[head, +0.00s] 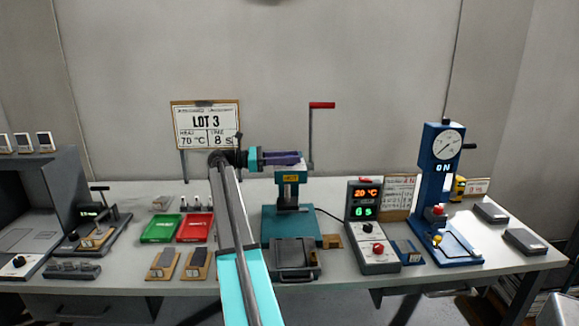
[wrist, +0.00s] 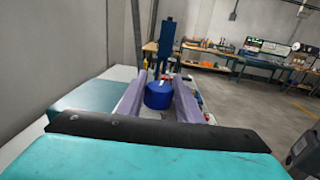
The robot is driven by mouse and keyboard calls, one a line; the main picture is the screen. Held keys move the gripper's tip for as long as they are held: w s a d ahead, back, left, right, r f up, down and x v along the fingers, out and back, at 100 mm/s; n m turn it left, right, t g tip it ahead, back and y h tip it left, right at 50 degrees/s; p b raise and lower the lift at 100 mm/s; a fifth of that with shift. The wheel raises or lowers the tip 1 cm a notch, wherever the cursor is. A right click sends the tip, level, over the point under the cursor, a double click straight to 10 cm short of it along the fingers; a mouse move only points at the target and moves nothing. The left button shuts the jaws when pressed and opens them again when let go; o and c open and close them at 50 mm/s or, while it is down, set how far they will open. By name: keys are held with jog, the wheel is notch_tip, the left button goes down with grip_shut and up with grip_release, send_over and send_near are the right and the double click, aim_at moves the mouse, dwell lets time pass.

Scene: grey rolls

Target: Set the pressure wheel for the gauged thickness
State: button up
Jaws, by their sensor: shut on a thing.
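My gripper (head: 296,158) reaches from the left to the top of the teal press (head: 290,178). In the wrist view, my gripper's two purple-grey fingers (wrist: 162,84) stand on either side of a round blue wheel (wrist: 158,97) with a small white mark, and are shut on it. The wheel is hidden by my gripper in the head view, and its setting cannot be read. The blue thickness gauge (head: 440,175) stands at the right with a round dial (head: 447,144); its needle reading is too small to tell.
The press's red-handled crank (head: 321,105) rises just right of my gripper. A control box (head: 372,230) shows 20 °C and 6. A LOT 3 sign (head: 206,124) stands behind my arm. Green (head: 160,229) and red (head: 194,228) trays lie left; grey blocks (head: 524,241) lie far right.

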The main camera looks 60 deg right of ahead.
jog(key=shift+s+f+m+g+y+b, duration=0.15)
jog(key=shift+s+m+g+y+b, duration=0.1)
jog(key=shift+m+g+y+b, duration=0.65)
jog(key=o, duration=1)
jog(key=shift+o, duration=0.2)
jog(key=shift+w+t, duration=0.15)
jog(key=shift+t, duration=0.15)
